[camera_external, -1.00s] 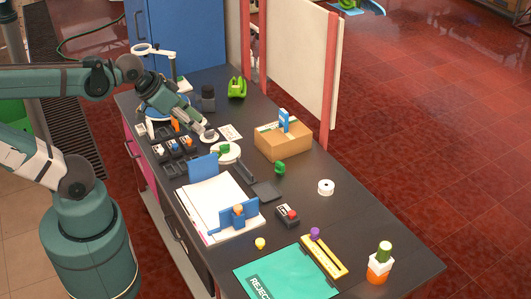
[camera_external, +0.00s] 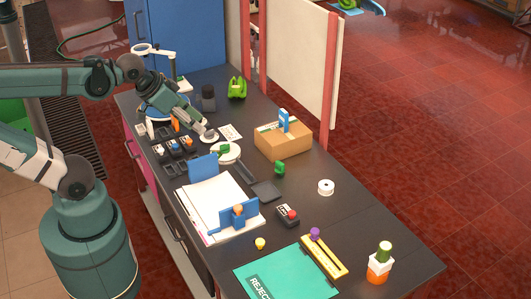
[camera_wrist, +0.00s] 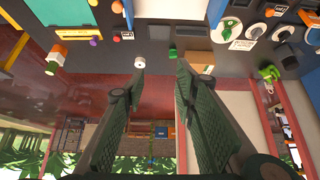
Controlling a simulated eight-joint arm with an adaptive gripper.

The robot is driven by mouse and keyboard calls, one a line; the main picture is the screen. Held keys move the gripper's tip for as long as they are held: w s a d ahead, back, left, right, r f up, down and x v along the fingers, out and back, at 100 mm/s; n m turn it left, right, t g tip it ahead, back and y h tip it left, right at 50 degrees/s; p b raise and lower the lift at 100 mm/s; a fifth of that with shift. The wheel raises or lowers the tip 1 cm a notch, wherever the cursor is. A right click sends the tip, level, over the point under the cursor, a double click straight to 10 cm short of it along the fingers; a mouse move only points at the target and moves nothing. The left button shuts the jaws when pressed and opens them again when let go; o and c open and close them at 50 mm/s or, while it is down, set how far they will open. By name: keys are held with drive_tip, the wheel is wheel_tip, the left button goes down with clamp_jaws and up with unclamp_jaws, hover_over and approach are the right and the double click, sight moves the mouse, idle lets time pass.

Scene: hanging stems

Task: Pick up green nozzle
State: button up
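Several green pieces are in view, and I cannot tell for certain which is the nozzle. A small green piece (camera_external: 224,149) sits on a white round disc (camera_external: 235,157); it also shows in the wrist view (camera_wrist: 230,27). Another small dark green piece (camera_external: 280,167) stands alone on the table in front of the cardboard box, also in the wrist view (camera_wrist: 173,53). My gripper (camera_external: 208,132) is above the table, behind the disc. In the wrist view my gripper's two fingers (camera_wrist: 160,70) are apart with nothing between them.
A bright green holder (camera_external: 237,88) stands at the back. The cardboard box (camera_external: 283,142), blue-ended paper tray (camera_external: 213,207), white tape roll (camera_external: 326,187) and small dark bins (camera_external: 178,147) stand on the black table (camera_external: 370,215). Its right side has free room.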

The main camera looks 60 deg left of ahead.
drive_tip(key=w, duration=0.2)
drive_tip(key=n+g+b, duration=0.2)
drive_tip(key=n+g, duration=0.5)
drive_tip(key=n, duration=1.3)
hover_over(280, 162)
drive_tip(key=f, duration=2.7)
drive_tip(key=shift+s+d+f, duration=0.1)
drive_tip(key=shift+d, duration=0.1)
drive_tip(key=shift+f, duration=0.4)
drive_tip(key=shift+f, duration=0.1)
drive_tip(key=shift+f, duration=1.15)
drive_tip(key=shift+a+f, duration=0.1)
drive_tip(key=shift+f, duration=0.05)
